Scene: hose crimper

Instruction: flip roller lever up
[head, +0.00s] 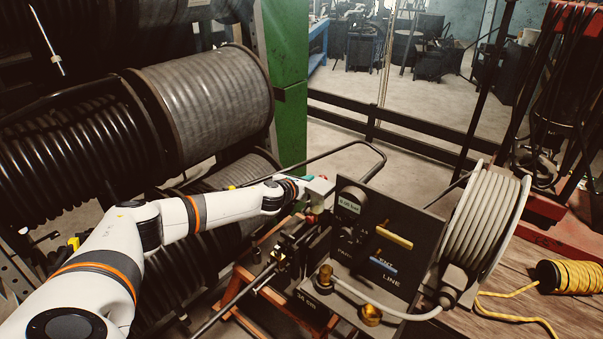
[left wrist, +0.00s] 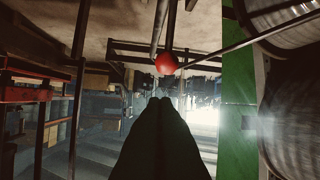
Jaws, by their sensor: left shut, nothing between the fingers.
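A red ball knob (left wrist: 166,63) sits on the end of a dark rod in the left wrist view; it looks like the lever's knob. My left gripper (left wrist: 160,101) is shut and empty, its dark fingertips just below the knob in that picture, with a small gap between them. In the head view my left gripper (head: 320,188) is at the left side of the dark crimper panel (head: 385,250). My right gripper is not in view.
A grey hose reel (head: 487,225) stands right of the panel. A pale hose (head: 390,309) loops across the panel's front by brass fittings. Large cable drums (head: 205,105) are behind my left arm. A yellow cord spool (head: 570,276) lies on the wooden bench at right.

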